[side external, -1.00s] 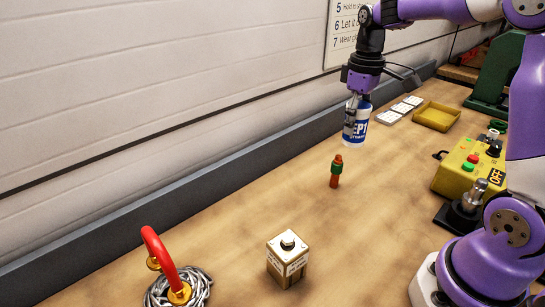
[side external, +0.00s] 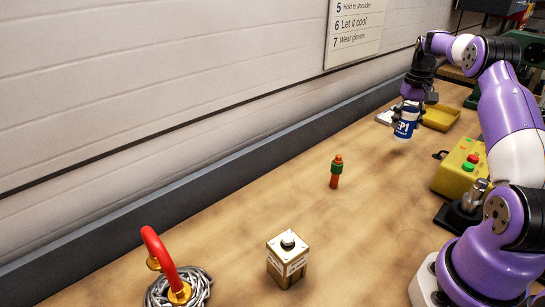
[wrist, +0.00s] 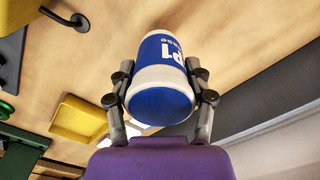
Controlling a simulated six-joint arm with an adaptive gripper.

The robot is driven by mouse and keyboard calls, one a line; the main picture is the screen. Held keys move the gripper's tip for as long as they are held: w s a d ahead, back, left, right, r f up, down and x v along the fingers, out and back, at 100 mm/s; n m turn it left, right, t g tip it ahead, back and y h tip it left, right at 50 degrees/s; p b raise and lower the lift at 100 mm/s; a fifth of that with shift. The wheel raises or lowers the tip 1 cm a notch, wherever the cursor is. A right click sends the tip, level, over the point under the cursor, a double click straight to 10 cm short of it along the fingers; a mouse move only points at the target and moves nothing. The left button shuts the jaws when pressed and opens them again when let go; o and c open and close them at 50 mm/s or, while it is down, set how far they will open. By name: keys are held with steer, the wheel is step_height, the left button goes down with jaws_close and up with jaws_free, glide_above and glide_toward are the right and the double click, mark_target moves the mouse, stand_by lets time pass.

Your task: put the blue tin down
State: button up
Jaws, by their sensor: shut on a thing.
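The blue tin (side external: 405,122) is a blue and white can with white lettering. My gripper (side external: 411,103) is shut on it and holds it near the far end of the bench, close to the yellow tray. In the wrist view the tin (wrist: 163,85) sits between the two fingers of my gripper (wrist: 163,92), with its blue end facing the camera. In the side view I cannot tell for certain whether its lower end touches the bench.
The yellow tray (side external: 440,117) is beside the tin. An orange and green piece (side external: 336,172), a small box (side external: 288,262), a red hook with chain (side external: 172,272) and a yellow control box (side external: 460,170) stand on the bench (side external: 240,225). The bench middle is mostly clear.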

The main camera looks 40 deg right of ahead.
mark_target(404, 134)
steer(key=shift+d+f, duration=0.15)
steer(key=shift+f, duration=1.95)
steer(key=o, duration=1.2)
steer(key=shift+f, duration=0.15)
steer(key=shift+o, duration=0.2)
